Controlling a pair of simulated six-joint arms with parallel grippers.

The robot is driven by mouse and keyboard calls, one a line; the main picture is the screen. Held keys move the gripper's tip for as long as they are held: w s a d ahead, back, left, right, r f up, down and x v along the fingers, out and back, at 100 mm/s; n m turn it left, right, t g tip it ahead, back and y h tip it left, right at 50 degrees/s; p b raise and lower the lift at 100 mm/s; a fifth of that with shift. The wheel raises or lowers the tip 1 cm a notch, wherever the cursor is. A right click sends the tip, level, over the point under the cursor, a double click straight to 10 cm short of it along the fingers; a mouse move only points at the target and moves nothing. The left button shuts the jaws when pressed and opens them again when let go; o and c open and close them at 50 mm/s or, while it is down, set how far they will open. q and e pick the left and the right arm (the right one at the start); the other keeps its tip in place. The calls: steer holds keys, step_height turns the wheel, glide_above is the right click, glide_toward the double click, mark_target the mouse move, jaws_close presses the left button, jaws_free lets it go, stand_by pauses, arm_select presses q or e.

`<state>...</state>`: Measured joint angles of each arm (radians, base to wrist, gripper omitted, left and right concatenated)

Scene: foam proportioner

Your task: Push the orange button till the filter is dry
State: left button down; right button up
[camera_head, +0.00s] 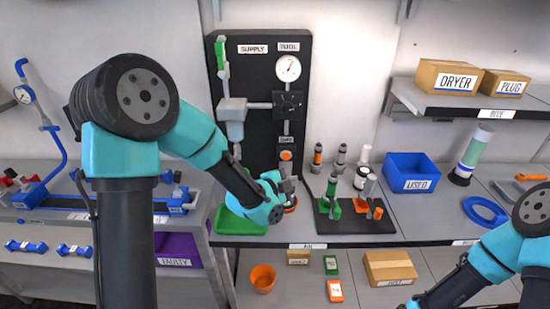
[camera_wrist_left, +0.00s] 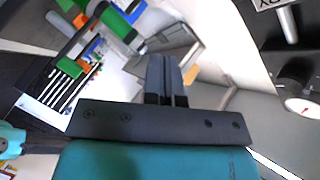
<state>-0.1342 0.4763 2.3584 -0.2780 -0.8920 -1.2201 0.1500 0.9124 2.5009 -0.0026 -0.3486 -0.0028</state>
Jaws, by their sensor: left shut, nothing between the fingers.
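The orange button (camera_head: 286,155) is on the lower part of the black panel (camera_head: 260,60), under a small label. My left gripper (camera_head: 288,184) is just below the button in the head view, in front of the panel's foot. I cannot tell from this view whether it touches anything. In the left wrist view its two fingers (camera_wrist_left: 166,78) are together with nothing between them. The button does not show clearly there. I cannot pick out the filter for sure; a grey housing (camera_head: 232,110) is on the panel's left side. My right arm enters at the lower right, its gripper out of frame.
A gauge (camera_head: 288,68) is at the panel's top. A green tray (camera_head: 238,222) lies under my left wrist. A dark stand (camera_head: 355,222) with small fittings and a blue bin (camera_head: 411,172) are to the right. A shelf above holds the DRYER box (camera_head: 447,77).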

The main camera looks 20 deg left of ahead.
mark_target(286, 160)
arm_select(q)
steer(key=shift+a, duration=0.6)
steer(key=shift+w, duration=0.1)
steer(key=w+a, duration=0.2)
steer(key=w, duration=0.6)
steer(key=shift+a, duration=0.35)
steer(key=shift+w+a, duration=0.1)
steer(key=shift+w, duration=0.1)
stand_by(1.6)
steer(key=shift+w, duration=0.25)
steer(key=shift+w+a, duration=0.2)
steer(key=shift+w, duration=0.2)
stand_by(0.9)
steer(key=shift+s, duration=0.1)
steer(key=shift+s+d, duration=0.3)
steer(key=shift+s, duration=0.45)
